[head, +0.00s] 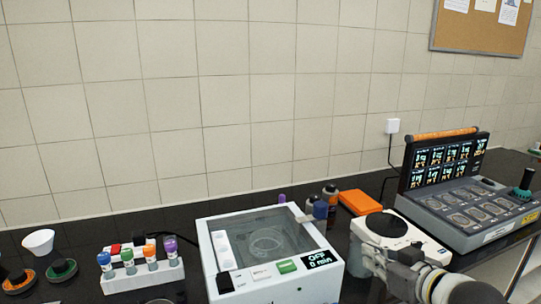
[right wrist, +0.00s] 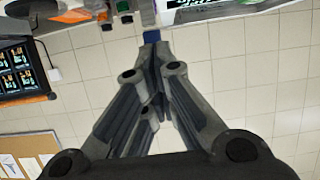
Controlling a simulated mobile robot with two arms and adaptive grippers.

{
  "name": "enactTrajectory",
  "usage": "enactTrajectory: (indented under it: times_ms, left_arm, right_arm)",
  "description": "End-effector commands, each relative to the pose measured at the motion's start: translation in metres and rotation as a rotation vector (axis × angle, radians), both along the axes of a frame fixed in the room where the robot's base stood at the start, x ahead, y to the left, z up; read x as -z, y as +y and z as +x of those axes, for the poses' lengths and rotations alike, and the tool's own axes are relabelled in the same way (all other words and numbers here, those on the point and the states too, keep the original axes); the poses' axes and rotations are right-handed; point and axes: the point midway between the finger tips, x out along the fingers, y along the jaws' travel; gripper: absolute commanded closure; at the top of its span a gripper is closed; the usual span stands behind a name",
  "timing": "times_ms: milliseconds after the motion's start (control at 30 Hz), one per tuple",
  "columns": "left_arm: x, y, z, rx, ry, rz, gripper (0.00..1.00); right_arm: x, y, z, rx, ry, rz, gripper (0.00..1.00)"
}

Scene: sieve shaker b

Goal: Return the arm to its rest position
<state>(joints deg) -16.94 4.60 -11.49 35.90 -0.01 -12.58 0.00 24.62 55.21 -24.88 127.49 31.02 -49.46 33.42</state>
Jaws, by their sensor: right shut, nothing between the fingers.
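My right gripper (right wrist: 152,45) fills the middle of the right wrist view, with its fingers together and nothing between them. In the head view my right arm comes in at the lower right, and the right gripper (head: 376,262) is beside the right side of the white boxy machine (head: 222,285), in front of the small white device with a dark round plate (head: 387,224). The machine has a clear lid and a display reading "OFF 0 min". I cannot tell from the picture how close the gripper is to either. My left gripper is not in view.
A rack of coloured-cap tubes (head: 146,277) stands left of the machine. Small bottles (head: 320,209) and an orange box (head: 360,202) stand behind it. The tiled wall (head: 180,90) closes the back; the space above the bench is open.

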Motion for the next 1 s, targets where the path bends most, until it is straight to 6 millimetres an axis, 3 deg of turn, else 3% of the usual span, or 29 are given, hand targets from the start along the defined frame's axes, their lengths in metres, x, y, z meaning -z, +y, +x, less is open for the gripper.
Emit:
enactTrajectory:
  times_ms: [267, 367, 500, 633, 800, 1000]
  left_arm:
    - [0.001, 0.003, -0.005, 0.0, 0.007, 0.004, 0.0]
    - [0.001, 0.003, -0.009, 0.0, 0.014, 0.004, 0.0]
    - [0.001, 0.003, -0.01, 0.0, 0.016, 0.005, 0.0]
    - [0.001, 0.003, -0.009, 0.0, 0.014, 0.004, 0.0]
    - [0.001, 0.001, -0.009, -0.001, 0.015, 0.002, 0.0]
    - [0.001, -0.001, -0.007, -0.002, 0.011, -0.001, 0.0]
  right_arm:
    - [0.076, 0.024, -0.037, 0.006, 0.127, -0.049, 1.0]
    - [0.116, 0.031, -0.064, 0.022, 0.209, -0.074, 1.0]
    - [0.173, 0.034, -0.116, 0.064, 0.359, -0.12, 1.0]
    - [0.215, 0.029, -0.169, 0.111, 0.509, -0.162, 1.0]
    - [0.25, 0.021, -0.23, 0.158, 0.679, -0.202, 1.0]
    - [0.275, 0.012, -0.296, 0.201, 0.861, -0.237, 1.0]
